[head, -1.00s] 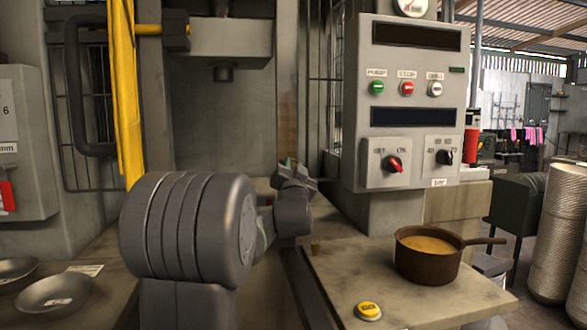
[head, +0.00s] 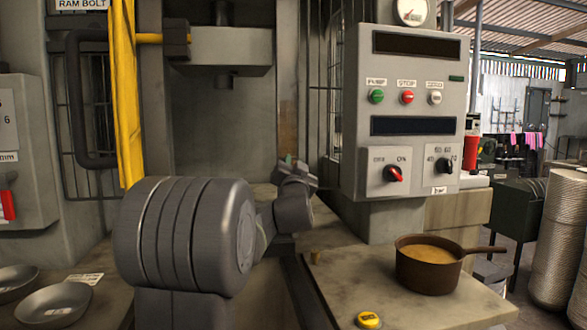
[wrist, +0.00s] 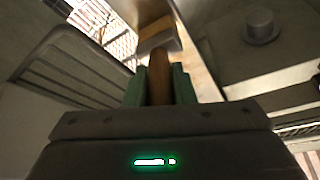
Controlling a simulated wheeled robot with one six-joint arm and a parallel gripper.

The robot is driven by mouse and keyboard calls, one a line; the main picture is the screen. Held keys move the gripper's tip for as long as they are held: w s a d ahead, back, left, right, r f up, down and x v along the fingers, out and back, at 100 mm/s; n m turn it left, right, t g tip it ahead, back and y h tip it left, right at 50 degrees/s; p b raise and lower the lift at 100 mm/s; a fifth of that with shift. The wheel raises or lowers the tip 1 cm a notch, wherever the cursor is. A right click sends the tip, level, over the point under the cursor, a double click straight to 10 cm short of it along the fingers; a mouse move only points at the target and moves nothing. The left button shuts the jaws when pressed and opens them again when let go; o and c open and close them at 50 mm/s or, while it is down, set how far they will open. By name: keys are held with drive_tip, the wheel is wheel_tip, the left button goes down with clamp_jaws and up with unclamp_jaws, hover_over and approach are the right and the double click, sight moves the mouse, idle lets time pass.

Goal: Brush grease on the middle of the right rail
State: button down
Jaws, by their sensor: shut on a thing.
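My gripper (wrist: 159,82) has green fingers shut on the brown wooden handle of a brush (wrist: 158,88). In the head view my gripper (head: 300,170) is at the far end of my arm, in front of the press, and the brush cannot be made out there. A dark strip (head: 297,290), perhaps the right rail, runs along the left edge of the right-hand table; my arm hides much of the area beside it. A brown pot (head: 428,272) of yellowish grease stands on that table.
The press ram (head: 226,78) hangs above the press bed. Metal bowls (head: 55,303) lie at the lower left.

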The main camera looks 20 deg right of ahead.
wheel_tip(320, 180, up, 20)
drive_tip(key=p, duration=1.3)
drive_tip(key=shift+r, duration=0.15)
idle(1.4)
drive_tip(key=s+a, duration=0.2)
drive_tip(key=s, duration=0.6)
drive_tip(key=shift+s, duration=0.35)
drive_tip(key=shift+w, duration=0.1)
idle(0.8)
drive_tip(key=w+d, duration=0.1)
drive_tip(key=w, duration=0.5)
drive_tip(key=shift+w+d, duration=0.3)
